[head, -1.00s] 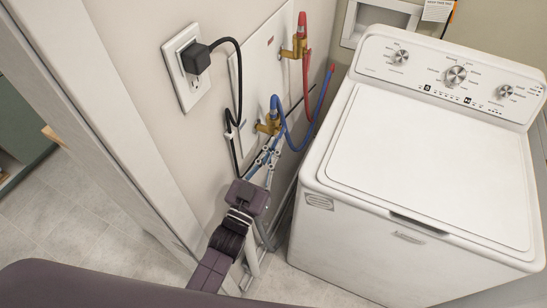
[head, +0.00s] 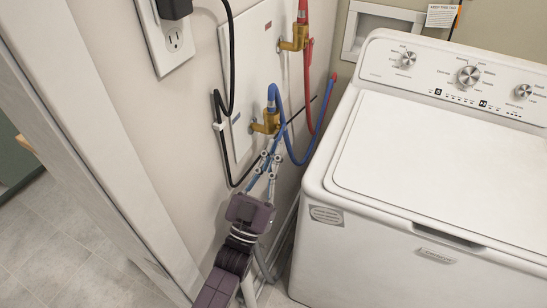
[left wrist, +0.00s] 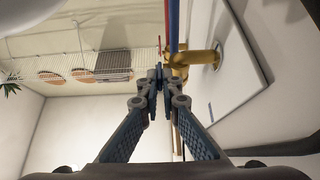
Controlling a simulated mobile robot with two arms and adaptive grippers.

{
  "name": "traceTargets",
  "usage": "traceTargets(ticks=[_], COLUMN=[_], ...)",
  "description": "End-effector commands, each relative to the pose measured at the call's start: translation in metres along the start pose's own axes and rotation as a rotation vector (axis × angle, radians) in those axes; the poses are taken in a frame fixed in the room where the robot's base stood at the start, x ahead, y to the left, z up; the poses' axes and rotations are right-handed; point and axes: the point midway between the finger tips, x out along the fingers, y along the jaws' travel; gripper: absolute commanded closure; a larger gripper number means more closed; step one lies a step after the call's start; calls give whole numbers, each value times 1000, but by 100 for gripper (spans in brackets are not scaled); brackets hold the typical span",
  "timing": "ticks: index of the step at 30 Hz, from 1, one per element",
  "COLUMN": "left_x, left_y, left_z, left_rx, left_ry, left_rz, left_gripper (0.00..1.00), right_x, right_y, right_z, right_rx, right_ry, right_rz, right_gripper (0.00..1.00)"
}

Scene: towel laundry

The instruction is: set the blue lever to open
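The blue lever (head: 271,104) stands upright at the brass cold-water valve (head: 265,123) on the wall box, close to the blue hose, so its exact outline is hard to tell. My left gripper (head: 270,157) is just below this valve in the head view, its fingers pointing up at it. In the left wrist view, the left fingertips (left wrist: 159,77) are together with nothing visible between them. The brass valve (left wrist: 198,57) is beyond them and to the right. I cannot tell whether the fingertips touch the valve. My right gripper is not in view.
A red hose (head: 312,90) hangs from a second brass valve (head: 296,39) above. A black cord (head: 217,105) runs down beside the wall box (head: 247,40). The white washer (head: 430,165) stands to the right, leaving a narrow gap by the wall.

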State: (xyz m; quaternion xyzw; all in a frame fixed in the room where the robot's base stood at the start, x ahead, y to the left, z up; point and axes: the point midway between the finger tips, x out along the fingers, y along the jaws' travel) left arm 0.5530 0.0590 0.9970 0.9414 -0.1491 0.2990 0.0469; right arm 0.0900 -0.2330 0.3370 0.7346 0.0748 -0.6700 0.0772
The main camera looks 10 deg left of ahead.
Motion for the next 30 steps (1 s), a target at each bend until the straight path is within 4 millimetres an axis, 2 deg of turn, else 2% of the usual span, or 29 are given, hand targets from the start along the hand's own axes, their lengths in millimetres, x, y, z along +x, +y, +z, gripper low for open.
traceTargets(ticks=[13, 18, 26, 30], left_x=[-1, -1, 0, -8], left_y=[0, 0, 0, 0], left_z=[1, 1, 1, 2], left_rx=[-1, -1, -1, -1], left_ry=[3, 3, 4, 2], left_rz=[0, 0, 0, 0], left_gripper=[100, 80, 78, 78], right_x=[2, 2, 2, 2], right_y=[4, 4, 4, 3], right_z=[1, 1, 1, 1], right_rx=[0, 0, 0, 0], right_ry=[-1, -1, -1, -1], right_rz=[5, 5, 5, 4], right_gripper=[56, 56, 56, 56])
